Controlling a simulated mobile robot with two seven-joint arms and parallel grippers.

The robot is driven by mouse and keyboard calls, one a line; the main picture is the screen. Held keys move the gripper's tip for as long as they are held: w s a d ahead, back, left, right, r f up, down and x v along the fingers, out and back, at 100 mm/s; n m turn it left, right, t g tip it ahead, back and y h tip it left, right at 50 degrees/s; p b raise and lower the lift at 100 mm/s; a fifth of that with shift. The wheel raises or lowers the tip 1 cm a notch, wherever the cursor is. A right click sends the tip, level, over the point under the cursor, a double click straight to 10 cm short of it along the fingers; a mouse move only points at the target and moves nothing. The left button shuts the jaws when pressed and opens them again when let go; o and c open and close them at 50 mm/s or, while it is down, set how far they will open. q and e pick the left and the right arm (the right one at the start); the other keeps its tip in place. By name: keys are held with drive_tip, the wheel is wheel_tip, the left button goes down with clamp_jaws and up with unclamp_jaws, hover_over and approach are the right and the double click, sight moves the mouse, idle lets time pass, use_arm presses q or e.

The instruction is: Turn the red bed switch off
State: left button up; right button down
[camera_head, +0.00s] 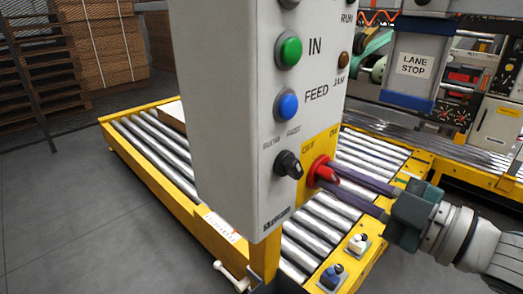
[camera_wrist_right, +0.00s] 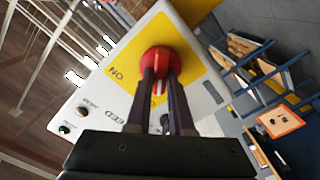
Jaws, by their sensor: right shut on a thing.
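The red bed switch (camera_head: 322,172) is a red rotary knob on a yellow plate at the lower right of the white control box (camera_head: 225,120). The plate is marked OFF at its left and ON at its right. My right gripper (camera_head: 332,178) reaches in from the right and its two dark fingers are shut on the red knob. In the wrist view the red switch (camera_wrist_right: 160,62) sits between the fingertips (camera_wrist_right: 160,78), which hide part of it. The knob's exact pointing is hard to tell. My left gripper is not in view.
A black selector (camera_head: 288,164) sits left of the red switch, with blue (camera_head: 287,106) and green (camera_head: 289,51) buttons above. A yellow-framed roller conveyor (camera_head: 150,150) runs behind the box.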

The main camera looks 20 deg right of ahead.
drive_tip(key=shift+n, duration=0.3)
drive_tip(key=c, duration=0.8)
unclamp_jaws()
drive_tip(key=v, duration=1)
drive_tip(key=shift+w+p, duration=0.1)
drive_tip(key=shift+p, duration=0.2)
